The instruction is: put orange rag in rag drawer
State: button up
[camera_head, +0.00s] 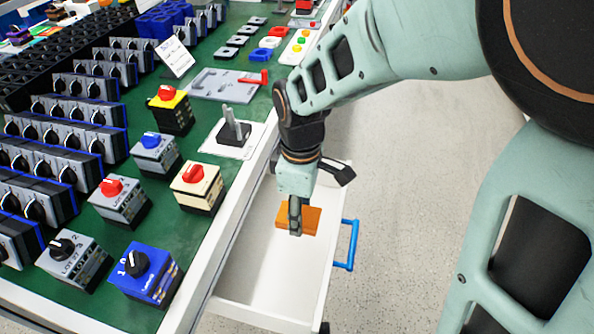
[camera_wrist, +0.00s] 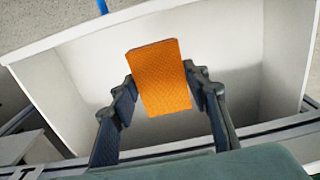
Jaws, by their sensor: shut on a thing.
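The orange rag (camera_head: 312,219) is a flat textured rectangle. My gripper (camera_head: 295,222) is shut on it, and the rag shows between the two dark fingers in the wrist view (camera_wrist: 160,78). The rag drawer (camera_head: 262,274) is white, pulled out below the workbench, with a blue handle (camera_head: 348,245) on its right side. The gripper and rag are over the open drawer. In the wrist view the drawer's white walls (camera_wrist: 90,75) surround the rag on the picture. I cannot tell how high the rag is above the drawer floor. The visible drawer interior looks empty.
The green workbench top (camera_head: 205,150) lies left of the drawer, with several rotary switches, such as a blue one (camera_head: 146,272), near its edge. Speckled floor (camera_head: 400,180) lies clear to the right.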

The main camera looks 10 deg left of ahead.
aim_at(299, 245)
notch_tip(299, 245, down, 10)
jog(key=b, duration=0.3)
jog(key=shift+r+b, duration=0.1)
jog(key=shift+b, duration=0.25)
jog(key=o, duration=1.2)
jog(key=shift+c, duration=0.2)
notch_tip(299, 245, up, 12)
jog(key=p, duration=0.4)
